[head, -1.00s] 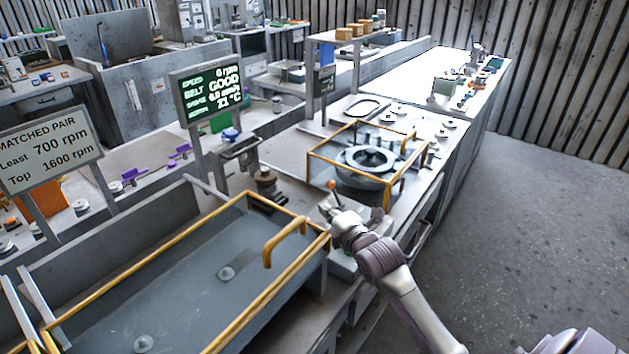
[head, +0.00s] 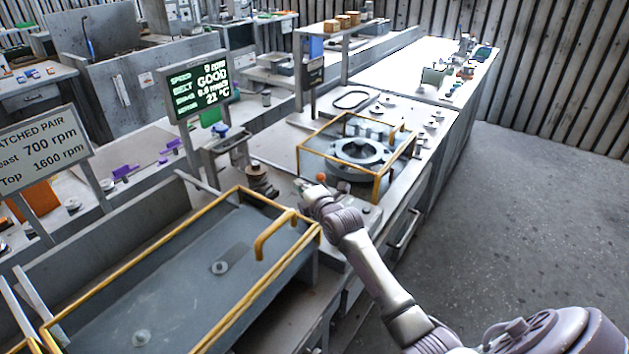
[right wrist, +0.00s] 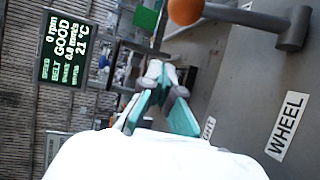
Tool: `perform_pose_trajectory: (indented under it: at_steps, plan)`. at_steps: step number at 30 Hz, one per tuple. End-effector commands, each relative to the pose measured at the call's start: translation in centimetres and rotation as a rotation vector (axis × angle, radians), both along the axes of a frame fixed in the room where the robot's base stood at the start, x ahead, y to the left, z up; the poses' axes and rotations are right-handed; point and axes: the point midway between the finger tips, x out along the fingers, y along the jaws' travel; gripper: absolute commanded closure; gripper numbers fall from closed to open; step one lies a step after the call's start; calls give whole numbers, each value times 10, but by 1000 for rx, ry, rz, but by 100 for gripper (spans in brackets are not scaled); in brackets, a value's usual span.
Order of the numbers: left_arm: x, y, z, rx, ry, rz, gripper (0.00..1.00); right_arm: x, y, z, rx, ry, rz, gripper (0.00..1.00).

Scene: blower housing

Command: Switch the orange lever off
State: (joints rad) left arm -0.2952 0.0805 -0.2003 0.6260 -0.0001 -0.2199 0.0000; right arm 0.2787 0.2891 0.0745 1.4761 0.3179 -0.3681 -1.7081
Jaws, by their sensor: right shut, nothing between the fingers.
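The lever's orange ball knob (head: 320,177) shows just right of my right gripper's tip in the head view, beside the wheel cage. In the right wrist view the orange knob (right wrist: 185,10) is cut by the top edge, and a grey rod runs from it to a grey pivot (right wrist: 291,30) on the right. My right gripper (head: 300,184) is shut and empty, its tip left of the knob. Its teal-padded fingers show in the right wrist view (right wrist: 155,88), below and left of the knob, with no clear contact. My left gripper is out of view.
A yellow-framed cage (head: 310,160) around a wheel (head: 362,152) stands behind the knob. A yellow-railed tray (head: 185,285) lies at front left. A screen (head: 197,88) reads 0 rpm and GOOD. A WHEEL label (right wrist: 287,126) lies near the pivot. Open floor is right.

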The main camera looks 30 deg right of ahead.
Motion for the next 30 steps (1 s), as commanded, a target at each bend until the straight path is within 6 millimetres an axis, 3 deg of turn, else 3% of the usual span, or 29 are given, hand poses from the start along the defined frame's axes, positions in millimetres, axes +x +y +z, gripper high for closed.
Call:
perform_pose_trajectory:
  at_steps: [1,3,9,23,30]
  plan:
    - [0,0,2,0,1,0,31,8,-1,1,3,0,0,100]
    - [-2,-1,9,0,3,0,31,-1,-16,4,-3,3,-3,100]
    - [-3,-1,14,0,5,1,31,-10,-34,5,-1,1,-1,100]
    - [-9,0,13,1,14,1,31,-12,-37,4,1,-1,0,100]
    - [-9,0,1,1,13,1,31,-14,-38,2,15,-41,0,100]
